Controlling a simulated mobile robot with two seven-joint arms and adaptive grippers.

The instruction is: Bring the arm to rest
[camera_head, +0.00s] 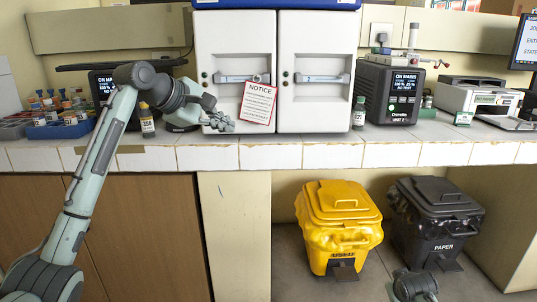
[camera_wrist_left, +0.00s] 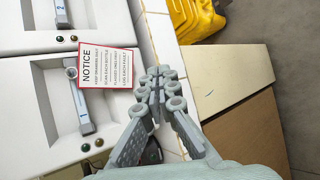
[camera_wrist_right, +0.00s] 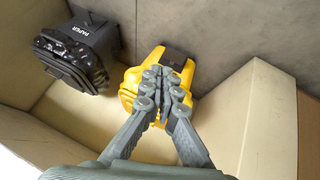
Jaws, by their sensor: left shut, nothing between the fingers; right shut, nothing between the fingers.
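My left arm reaches up from the lower left in the head view. My left gripper (camera_head: 222,123) is shut and empty, just above the tiled counter in front of the white incubator's left door (camera_head: 236,60). In the left wrist view its fingers (camera_wrist_left: 161,78) meet with nothing between them, right of the notice sheet (camera_wrist_left: 105,68). My right gripper's fingers (camera_wrist_right: 164,82) are shut and empty in the right wrist view, with the yellow bin (camera_wrist_right: 180,68) beyond them. In the head view only a grey part of my right arm shows at the bottom right.
Both incubator doors look closed. An amber-capped bottle (camera_head: 147,120) stands near my left wrist, and a blue tray of bottles (camera_head: 60,129) at the left. Another bottle (camera_head: 359,113) stands right of the incubator. Yellow (camera_head: 340,228) and black (camera_head: 437,220) bins stand below the counter (camera_head: 320,152).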

